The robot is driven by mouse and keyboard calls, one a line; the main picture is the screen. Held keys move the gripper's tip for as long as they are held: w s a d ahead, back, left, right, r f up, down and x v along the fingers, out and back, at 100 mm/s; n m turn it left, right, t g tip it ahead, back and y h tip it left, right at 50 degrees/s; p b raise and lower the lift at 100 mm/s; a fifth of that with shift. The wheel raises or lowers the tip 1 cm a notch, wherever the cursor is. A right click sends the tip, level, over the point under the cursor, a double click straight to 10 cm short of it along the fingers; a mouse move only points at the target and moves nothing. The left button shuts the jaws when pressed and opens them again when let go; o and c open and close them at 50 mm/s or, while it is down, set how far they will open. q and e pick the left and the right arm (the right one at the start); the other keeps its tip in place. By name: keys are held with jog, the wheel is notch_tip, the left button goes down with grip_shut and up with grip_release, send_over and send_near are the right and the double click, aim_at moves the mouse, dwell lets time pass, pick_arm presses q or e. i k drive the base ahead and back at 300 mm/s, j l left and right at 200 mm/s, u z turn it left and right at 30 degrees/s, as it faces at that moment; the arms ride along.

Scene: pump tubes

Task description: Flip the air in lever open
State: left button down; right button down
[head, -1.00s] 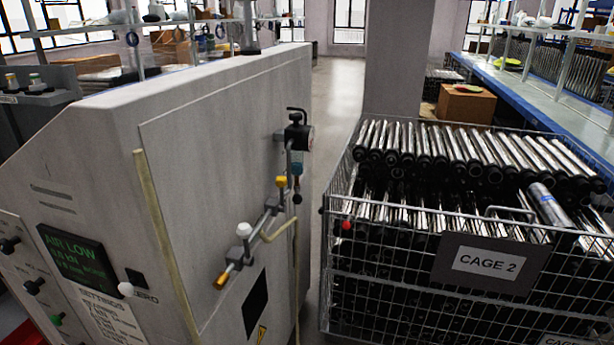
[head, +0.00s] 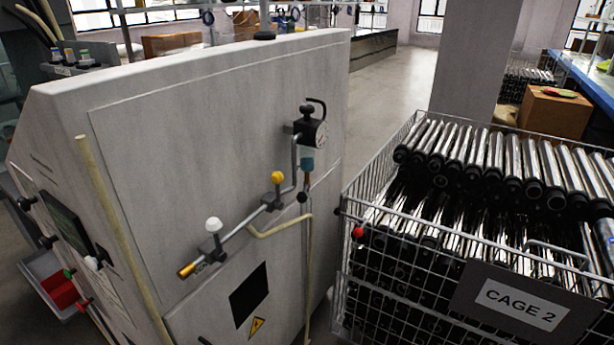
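A grey machine cabinet (head: 190,120) stands on the left. On its side panel a metal pipe (head: 243,229) slants up to the right. A valve with a white knob (head: 213,226) sits near its lower end, and a valve with a yellow knob (head: 277,178) sits higher up. The pipe's lower end has a brass-coloured tip (head: 186,270). Above is a regulator with a round gauge (head: 320,135) and a blue-tinted bowl (head: 307,159). I cannot read a label telling which is the air in lever. Neither of my grippers is in view.
A wire cage (head: 415,255) full of metal tubes, marked CAGE 2 (head: 520,304), stands close on the right. A narrow gap separates it from the cabinet. A pale hose (head: 308,265) hangs down the panel. A grey pillar (head: 470,60) stands behind the cage.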

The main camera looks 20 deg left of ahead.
aim_at(278, 178)
jog(key=i+l+u, duration=0.1)
jog(key=l, duration=0.3)
jog(key=i+l, duration=0.15)
jog(key=l, duration=0.25)
jog(key=i+l+u, duration=0.15)
jog(key=l, duration=0.25)
